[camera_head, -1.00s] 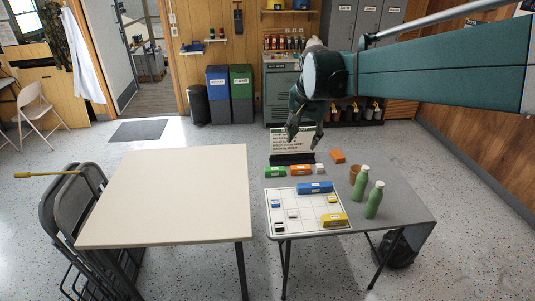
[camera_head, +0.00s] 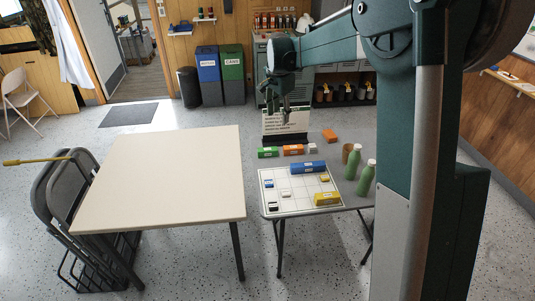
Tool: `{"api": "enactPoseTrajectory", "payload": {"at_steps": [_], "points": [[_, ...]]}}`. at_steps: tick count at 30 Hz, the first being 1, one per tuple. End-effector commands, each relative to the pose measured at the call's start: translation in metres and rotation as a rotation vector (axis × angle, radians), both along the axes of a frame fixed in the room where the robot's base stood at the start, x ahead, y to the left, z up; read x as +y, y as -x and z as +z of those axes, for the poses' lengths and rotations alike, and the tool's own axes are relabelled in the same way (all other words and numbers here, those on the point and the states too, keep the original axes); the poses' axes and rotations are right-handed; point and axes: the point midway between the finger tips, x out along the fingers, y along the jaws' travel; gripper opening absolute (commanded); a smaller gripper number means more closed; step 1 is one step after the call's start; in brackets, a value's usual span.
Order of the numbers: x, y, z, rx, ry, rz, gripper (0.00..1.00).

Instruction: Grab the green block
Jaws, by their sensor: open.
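The green block (camera_head: 268,152) lies on the grey table at its far left edge, just behind the white grid board (camera_head: 268,207). An orange block (camera_head: 293,150) sits directly to its right. My gripper (camera_head: 277,108) hangs above the far side of the table, in front of the lettered sign, pointing down. It is open and empty, apart from the green block and higher than it. Its fingers look small and dark, so the gap between them is hard to make out.
A blue block (camera_head: 308,167) and a yellow block (camera_head: 327,199) lie on the board with several small pieces. Two green bottles (camera_head: 365,179) and a brown cup (camera_head: 347,152) stand to the right. A lettered sign (camera_head: 298,121) stands behind. The beige table (camera_head: 160,180) at left is bare.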

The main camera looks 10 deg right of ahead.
Motion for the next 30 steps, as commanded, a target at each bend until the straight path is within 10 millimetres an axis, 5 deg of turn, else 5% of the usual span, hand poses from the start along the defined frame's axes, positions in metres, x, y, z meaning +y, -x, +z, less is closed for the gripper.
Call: {"api": "enactPoseTrajectory", "payload": {"at_steps": [30], "points": [[0.027,-0.139,-0.178,0.112,-0.009,-0.385,0.41]]}}
